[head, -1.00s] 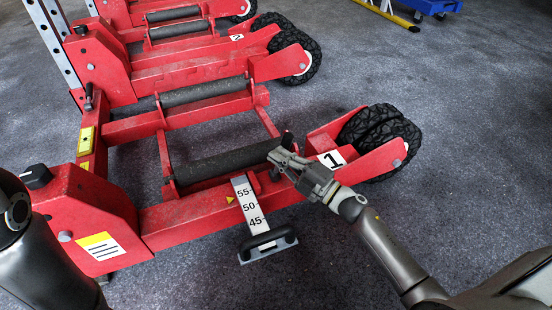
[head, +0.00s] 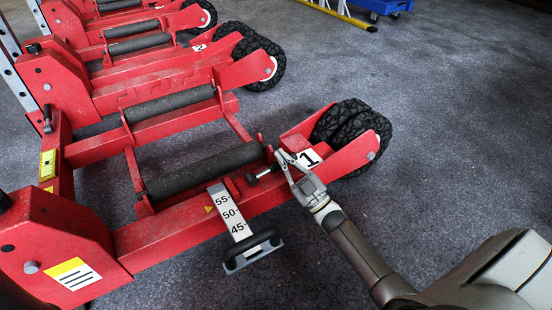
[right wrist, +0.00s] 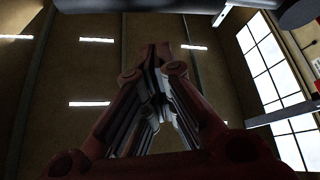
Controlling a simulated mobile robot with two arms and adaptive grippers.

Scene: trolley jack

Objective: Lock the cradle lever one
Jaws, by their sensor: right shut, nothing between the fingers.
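The red jack marked 1 (head: 170,232) fills the left and middle of the head view. A short lever with a black knob (head: 252,179) sticks out from its front beam, just left of the number 1 plate (head: 310,158); I take it as cradle lever one. It points down and left. My right gripper (head: 279,155) is shut and empty, at the beam just above and right of the lever. I cannot tell whether it touches the lever. In the right wrist view the shut fingers (right wrist: 155,55) point up. My left gripper is out of view.
A black roller (head: 205,170) lies behind the beam. A scale slide (head: 231,212) marked 55, 50, 45 ends in a black handle (head: 252,244) at the front. Black wheels (head: 355,128) stand right of the gripper. Similar red jacks stand behind. The floor (head: 440,150) to the right is clear.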

